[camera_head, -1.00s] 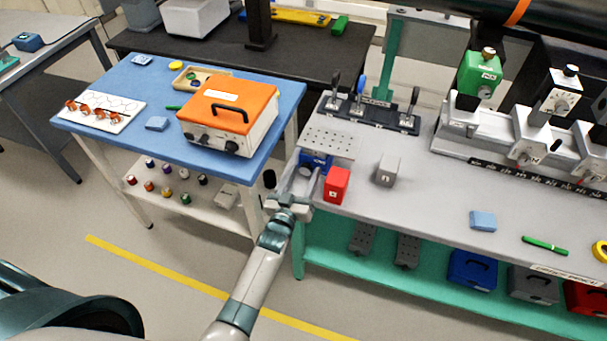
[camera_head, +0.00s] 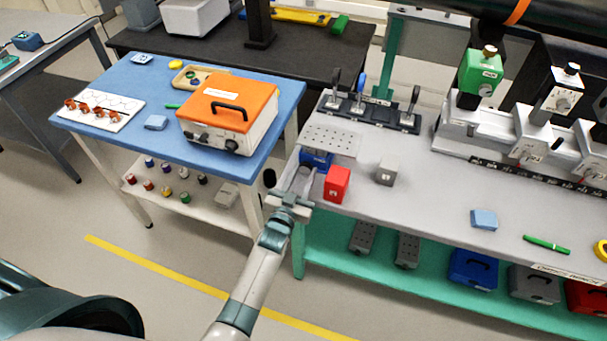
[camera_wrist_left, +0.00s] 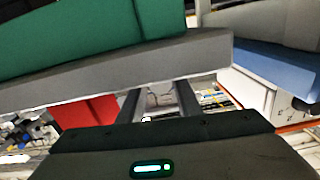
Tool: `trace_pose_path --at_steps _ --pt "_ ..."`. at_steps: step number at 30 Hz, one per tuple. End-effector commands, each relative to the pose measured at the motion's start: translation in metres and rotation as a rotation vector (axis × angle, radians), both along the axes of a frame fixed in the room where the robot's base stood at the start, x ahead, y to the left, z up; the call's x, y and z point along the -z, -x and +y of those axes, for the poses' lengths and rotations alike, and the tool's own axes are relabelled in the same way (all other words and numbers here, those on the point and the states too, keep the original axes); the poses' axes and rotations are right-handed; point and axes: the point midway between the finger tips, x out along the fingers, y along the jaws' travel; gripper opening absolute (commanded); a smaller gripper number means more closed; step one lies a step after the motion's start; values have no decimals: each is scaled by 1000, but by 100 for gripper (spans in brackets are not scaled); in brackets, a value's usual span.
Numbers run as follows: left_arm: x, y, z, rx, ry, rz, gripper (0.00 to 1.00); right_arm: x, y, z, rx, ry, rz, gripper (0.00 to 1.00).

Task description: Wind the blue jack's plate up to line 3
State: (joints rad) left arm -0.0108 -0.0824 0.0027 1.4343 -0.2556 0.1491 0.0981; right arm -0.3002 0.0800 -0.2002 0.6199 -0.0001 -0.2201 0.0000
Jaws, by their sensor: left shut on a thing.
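The blue jack (camera_head: 316,160) stands at the left end of the grey bench, with a perforated grey plate (camera_head: 331,141) on top. My left gripper (camera_head: 304,175) is at the jack's near side, shut on what looks like its dark knob (camera_head: 306,170). The fingers and palm partly hide the knob. In the left wrist view the gripper's two fingers (camera_wrist_left: 158,98) reach forward below a large grey slab, and their tips are hidden. I cannot make out the numbered lines or the plate's height against them. My right gripper is not in view.
A red block (camera_head: 337,184) stands just right of the jack, close to my gripper. A small grey block (camera_head: 386,173) stands farther right. A lever panel (camera_head: 368,113) lies behind the plate. The blue table (camera_head: 95,140) with an orange-topped box (camera_head: 230,112) is left.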

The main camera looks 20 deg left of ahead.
Motion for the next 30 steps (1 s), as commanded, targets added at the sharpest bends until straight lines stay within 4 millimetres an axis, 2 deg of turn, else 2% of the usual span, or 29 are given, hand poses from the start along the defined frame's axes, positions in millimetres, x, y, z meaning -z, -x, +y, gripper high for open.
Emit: trace_pose_path --at_steps 6,7,9,22,30 --pt "0 0 0 0 1 0 9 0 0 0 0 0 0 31" --pt "0 0 0 0 1 0 38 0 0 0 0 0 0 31" --pt "0 0 0 0 2 0 50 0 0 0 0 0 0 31" --pt "1 4 0 0 2 0 50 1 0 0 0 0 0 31" --pt "3 31 1 0 2 2 50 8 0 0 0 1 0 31"
